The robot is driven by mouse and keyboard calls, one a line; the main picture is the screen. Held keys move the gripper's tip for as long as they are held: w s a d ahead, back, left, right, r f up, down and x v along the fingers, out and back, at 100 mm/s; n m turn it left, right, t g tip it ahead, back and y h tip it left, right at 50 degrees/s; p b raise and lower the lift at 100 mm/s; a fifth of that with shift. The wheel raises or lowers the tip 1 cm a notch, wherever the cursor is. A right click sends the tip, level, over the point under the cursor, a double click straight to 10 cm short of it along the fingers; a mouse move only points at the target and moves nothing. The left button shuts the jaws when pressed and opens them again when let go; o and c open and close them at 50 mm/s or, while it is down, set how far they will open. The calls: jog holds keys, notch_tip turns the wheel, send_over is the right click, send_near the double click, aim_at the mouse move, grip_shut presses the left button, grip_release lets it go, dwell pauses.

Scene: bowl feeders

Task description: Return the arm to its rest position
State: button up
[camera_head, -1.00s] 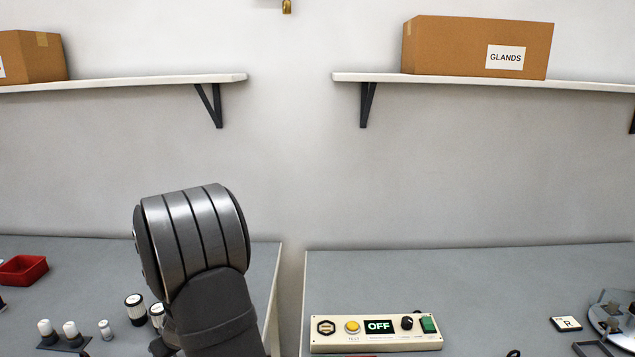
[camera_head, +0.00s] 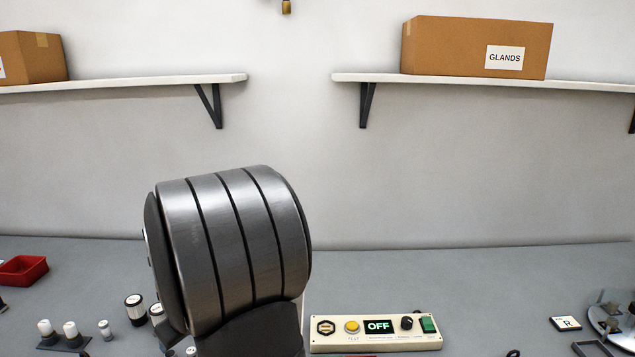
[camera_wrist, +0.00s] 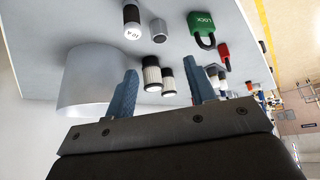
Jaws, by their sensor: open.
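My gripper (camera_wrist: 158,92) shows in the wrist view with its two blue fingers spread apart and nothing held between them. Beyond the fingers are black-and-white cylinders (camera_wrist: 152,76) on a pale surface; the depth between them and the fingertips is hard to judge. In the head view a thick grey ribbed joint of my arm fills the lower left centre. My gripper is not visible in that view.
A control box (camera_head: 376,333) reading OFF stands on the grey bench. A red tray (camera_head: 22,270) and small cylinders (camera_head: 135,310) are at left. A GLANDS carton (camera_head: 475,47) sits on a shelf. A green padlock (camera_wrist: 206,28) and large grey cylinder (camera_wrist: 88,85) show in the wrist view.

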aim_at(171, 354)
jog(key=x, duration=1.1)
jog(key=shift+f, duration=0.2)
notch_tip(171, 354, up, 5)
jog(key=shift+w+f, duration=0.1)
jog(key=shift+f, duration=0.05)
jog(key=w+d+r, duration=0.1)
jog(key=d+r, duration=0.6)
jog(key=d, duration=0.5)
jog(key=w+d+m+t+h, duration=0.15)
jog(key=w+d+m, duration=0.25)
jog(key=w+d, duration=1.35)
jog(key=w+d+m+h, duration=0.1)
jog(key=w+d+m, duration=0.1)
jog(key=d, duration=1.1)
jog(key=w+d+m+t+h, duration=0.1)
jog(key=w+d+m, duration=0.1)
jog(key=d, duration=1)
jog(key=shift+w+d, duration=0.35)
jog(key=shift+w, duration=0.25)
jog(key=shift+r+t, duration=0.15)
jog(key=shift+t, duration=0.1)
